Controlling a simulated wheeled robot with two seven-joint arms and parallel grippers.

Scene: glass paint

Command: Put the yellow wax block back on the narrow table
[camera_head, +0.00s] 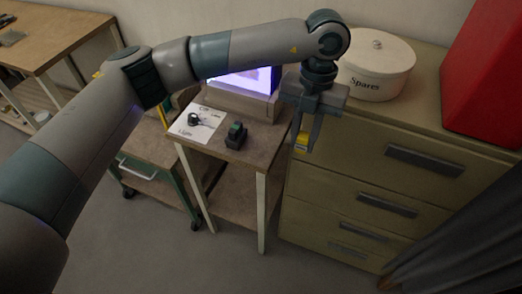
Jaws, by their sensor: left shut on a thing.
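The yellow wax block (301,142) is small and sits at the lower end of my left gripper (304,138). My left gripper points down and is shut on the block, hiding part of it. In the picture the gripper and block overlap the front of the drawer cabinet, just right of the narrow table (260,154). I cannot tell the block's exact height. The narrow table has a brown top and pale legs. My right gripper is not in view.
On the narrow table are a white labelled sheet (187,126), a small dark green-topped object (235,134) and a glowing lightbox (243,84). A drawer cabinet (340,170) stands at right, with a white "Spares" tin (378,82) and a red box (487,75) on top.

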